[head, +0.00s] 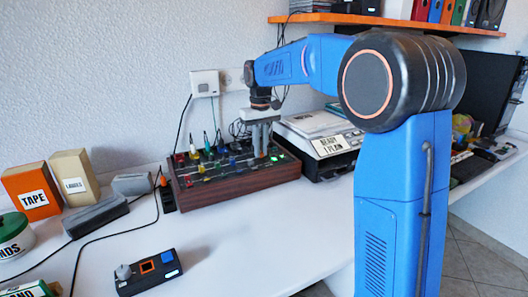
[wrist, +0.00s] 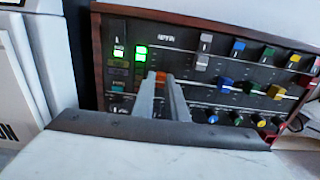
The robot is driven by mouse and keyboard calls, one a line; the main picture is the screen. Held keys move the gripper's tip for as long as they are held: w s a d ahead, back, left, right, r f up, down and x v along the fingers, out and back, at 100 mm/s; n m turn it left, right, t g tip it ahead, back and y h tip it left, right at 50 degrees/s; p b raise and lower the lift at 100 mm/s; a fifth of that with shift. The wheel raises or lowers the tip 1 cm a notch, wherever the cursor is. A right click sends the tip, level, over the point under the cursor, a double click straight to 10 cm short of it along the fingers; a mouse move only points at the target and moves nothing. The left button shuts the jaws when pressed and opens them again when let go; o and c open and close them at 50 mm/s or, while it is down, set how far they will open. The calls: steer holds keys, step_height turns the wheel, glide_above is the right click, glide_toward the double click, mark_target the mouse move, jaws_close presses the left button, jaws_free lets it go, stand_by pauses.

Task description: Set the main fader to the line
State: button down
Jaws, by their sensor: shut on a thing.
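The mixer (head: 237,186) is a dark panel in a brown wooden case, with coloured faders and knobs. It also fills the upper part of the wrist view (wrist: 225,48). My gripper (head: 261,155) reaches down onto the right part of its panel. In the wrist view my fingertips (wrist: 162,80) are close together at the panel. A small orange-red cap (wrist: 161,76) shows between them, and my gripper is shut on it; it appears to be the main fader. Its slot is mostly hidden by the fingers.
A device marked "READY 1 PLAIN" (head: 325,144) stands close to the mixer's right. Other fader caps, grey (wrist: 203,62) and blue (wrist: 226,82), sit beside my fingers. A small black box (head: 148,272) lies at the front left. The white table is clear in front of the mixer.

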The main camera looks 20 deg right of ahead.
steer(key=shift+w, duration=0.15)
steer(key=c, duration=1.8)
jaws_free()
steer(key=shift+o, duration=0.2)
step_height(320, 180, up, 18)
steer(key=shift+f, duration=0.25)
